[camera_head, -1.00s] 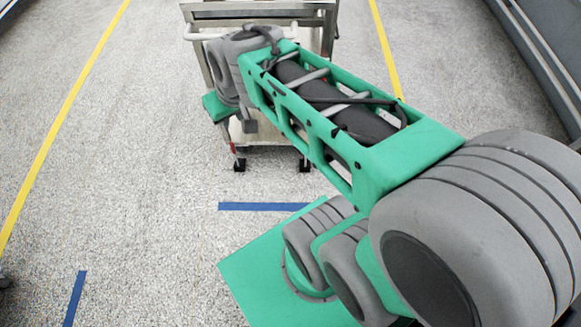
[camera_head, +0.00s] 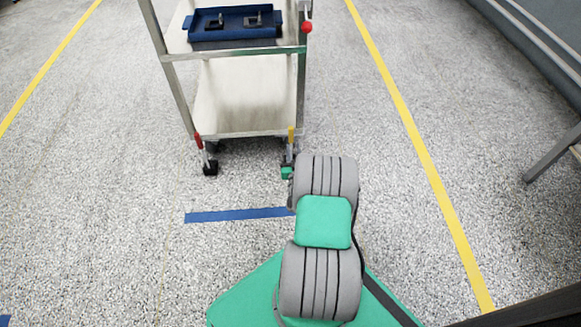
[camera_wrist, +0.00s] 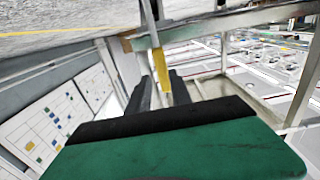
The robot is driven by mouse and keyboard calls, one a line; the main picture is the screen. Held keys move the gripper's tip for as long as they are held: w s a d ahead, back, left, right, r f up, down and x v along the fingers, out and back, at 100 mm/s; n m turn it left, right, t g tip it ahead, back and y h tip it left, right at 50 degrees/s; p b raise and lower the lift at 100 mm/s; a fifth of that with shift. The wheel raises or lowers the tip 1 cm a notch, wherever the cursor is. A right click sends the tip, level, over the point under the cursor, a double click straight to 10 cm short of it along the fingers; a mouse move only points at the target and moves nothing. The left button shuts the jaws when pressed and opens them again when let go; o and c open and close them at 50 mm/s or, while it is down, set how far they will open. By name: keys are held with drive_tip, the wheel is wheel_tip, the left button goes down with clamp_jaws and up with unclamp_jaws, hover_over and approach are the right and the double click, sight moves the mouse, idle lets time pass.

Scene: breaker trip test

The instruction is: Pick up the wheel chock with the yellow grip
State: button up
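The chock with the yellow grip (camera_head: 291,134) stands on the floor by the cart's front right leg in the head view. Its lower part is partly hidden by my arm. My gripper (camera_head: 287,171) is low beside it, mostly hidden behind my grey and green wrist. In the wrist view the yellow grip (camera_wrist: 162,71) shows at the end of a metal rod, in the gap between my two dark fingers (camera_wrist: 161,88). The fingers stand apart. I see no clear contact with the grip.
A similar chock with a red grip (camera_head: 199,142) stands by the cart's front left leg. The metal cart (camera_head: 240,134) carries a blue tray (camera_head: 236,34). A blue floor strip (camera_head: 236,215) lies in front.

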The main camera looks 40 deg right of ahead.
sight(290, 128)
drive_tip(key=b+x, duration=0.5)
drive_tip(key=x, duration=0.6)
drive_tip(key=shift+w+b, duration=0.35)
drive_tip(key=shift+w, duration=0.05)
drive_tip(key=shift+c, duration=0.5)
clamp_jaws()
drive_tip(key=shift+d+r, duration=0.1)
drive_tip(key=shift+r, duration=0.15)
